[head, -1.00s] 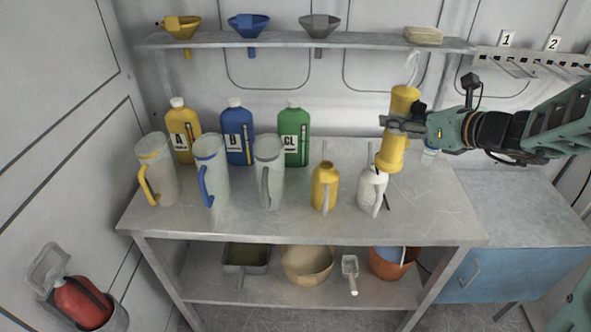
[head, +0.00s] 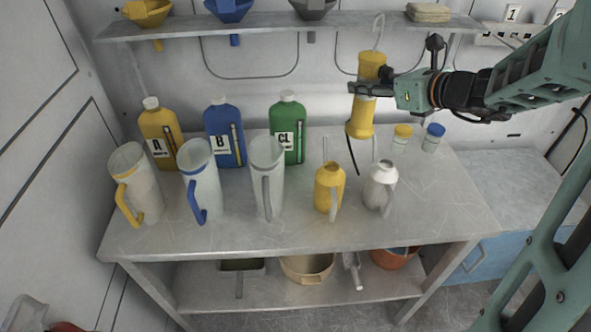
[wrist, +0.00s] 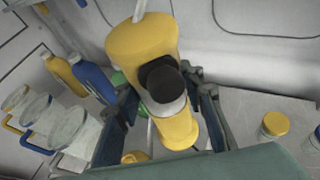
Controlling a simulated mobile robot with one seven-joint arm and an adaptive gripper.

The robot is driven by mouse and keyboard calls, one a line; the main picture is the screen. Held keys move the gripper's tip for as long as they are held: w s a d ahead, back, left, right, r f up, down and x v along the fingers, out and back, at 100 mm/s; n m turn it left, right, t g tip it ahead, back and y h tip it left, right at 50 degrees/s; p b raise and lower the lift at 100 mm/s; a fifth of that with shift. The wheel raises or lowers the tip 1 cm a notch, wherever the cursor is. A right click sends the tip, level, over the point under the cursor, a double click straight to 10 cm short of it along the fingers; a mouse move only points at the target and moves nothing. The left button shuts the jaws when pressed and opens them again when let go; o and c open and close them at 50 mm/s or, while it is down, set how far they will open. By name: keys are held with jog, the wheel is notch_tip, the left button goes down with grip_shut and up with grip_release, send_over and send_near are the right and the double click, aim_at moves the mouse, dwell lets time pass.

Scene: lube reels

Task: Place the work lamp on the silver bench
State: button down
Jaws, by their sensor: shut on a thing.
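The work lamp (head: 367,97) is yellow, with a hook on top and a black cord hanging from its lower end. My gripper (head: 364,90) is shut on its middle and holds it nearly upright, slightly tilted, above the back right part of the silver bench (head: 255,238). In the wrist view the lamp (wrist: 145,45) fills the middle, between the fingers of my gripper (wrist: 165,110). The cord end hangs over the bench; I cannot tell if it touches.
Several jugs and bottles crowd the bench's left and middle, including a yellow can (head: 328,190) and a white can (head: 379,187) near the lamp. Two small capped jars (head: 401,140) stand to its right. A shelf (head: 290,27) runs behind. The bench's right front is clear.

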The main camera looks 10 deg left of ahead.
aim_at(388, 167)
notch_tip(388, 167, down, 18)
dwell(0.6)
jog(key=c, duration=1.7)
grip_release()
jog(key=shift+f+b, duration=0.15)
jog(key=shift+b, duration=0.2)
jog(key=shift+c, duration=0.2)
jog(key=shift+o, duration=1)
jog(key=v, duration=1.2)
jog(key=shift+b, duration=0.3)
